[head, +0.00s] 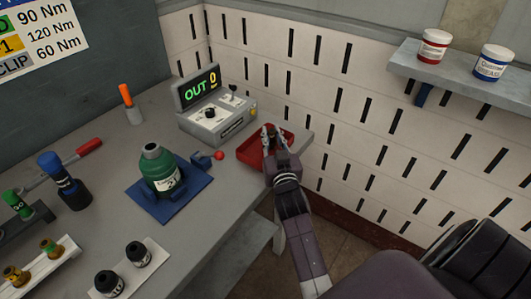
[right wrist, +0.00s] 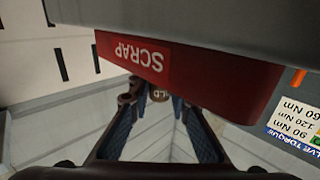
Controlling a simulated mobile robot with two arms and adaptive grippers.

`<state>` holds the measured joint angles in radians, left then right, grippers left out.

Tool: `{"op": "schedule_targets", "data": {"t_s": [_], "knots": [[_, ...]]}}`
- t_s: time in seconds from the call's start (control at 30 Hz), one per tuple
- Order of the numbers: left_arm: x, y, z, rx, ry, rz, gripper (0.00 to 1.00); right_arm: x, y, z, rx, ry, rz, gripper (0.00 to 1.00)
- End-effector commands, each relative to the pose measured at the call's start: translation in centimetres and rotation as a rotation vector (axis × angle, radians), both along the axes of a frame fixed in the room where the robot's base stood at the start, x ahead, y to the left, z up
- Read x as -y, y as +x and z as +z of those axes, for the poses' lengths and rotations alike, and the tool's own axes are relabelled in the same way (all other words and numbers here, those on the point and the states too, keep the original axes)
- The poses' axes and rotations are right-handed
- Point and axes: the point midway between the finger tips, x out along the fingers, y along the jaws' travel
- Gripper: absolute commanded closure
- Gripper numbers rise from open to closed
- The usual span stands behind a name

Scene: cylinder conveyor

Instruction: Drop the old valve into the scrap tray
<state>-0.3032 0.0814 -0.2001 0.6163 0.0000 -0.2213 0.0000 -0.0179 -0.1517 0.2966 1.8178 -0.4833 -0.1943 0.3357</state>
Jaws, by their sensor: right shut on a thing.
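The red scrap tray (head: 249,152) sits at the right end of the grey bench, against the perforated wall. It also shows upside down in the right wrist view, with the SCRAP label on its wall (right wrist: 200,72). My right gripper (head: 271,133) is at the tray, its fingertips over it in the head view. In the right wrist view my right gripper (right wrist: 153,100) is shut on the old valve (right wrist: 160,95), a small dark part with a pale round face lettered OLD. In the head view the valve is too small to tell apart from the fingers. My left gripper is not in view.
A control box (head: 215,115) with a lit OUT display stands left of the tray. A green bottle-shaped body (head: 160,170) sits in a blue fixture (head: 185,200), with a red ball knob (head: 219,155) between it and the tray. Tools and small valves stand farther left.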

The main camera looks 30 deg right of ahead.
Motion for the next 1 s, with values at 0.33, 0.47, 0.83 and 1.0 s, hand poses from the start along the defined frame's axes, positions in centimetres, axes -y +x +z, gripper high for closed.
{"op": "schedule_targets", "data": {"t_s": [0.33, 0.47, 0.83, 1.0], "knots": [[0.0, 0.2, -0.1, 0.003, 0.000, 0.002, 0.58, 0.0, 0.0, -0.1, 0.002, -0.001, 0.000, 0.76], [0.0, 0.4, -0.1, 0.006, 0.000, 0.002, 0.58, 0.0, 0.0, -0.1, 0.002, -0.001, 0.000, 0.62], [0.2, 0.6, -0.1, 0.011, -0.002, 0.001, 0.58, 0.0, 0.0, 0.5, 0.001, -0.002, 0.000, 0.62], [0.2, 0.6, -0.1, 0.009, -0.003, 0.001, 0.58, 0.0, 0.0, 3.4, 0.006, -0.004, 0.000, 0.62]]}}
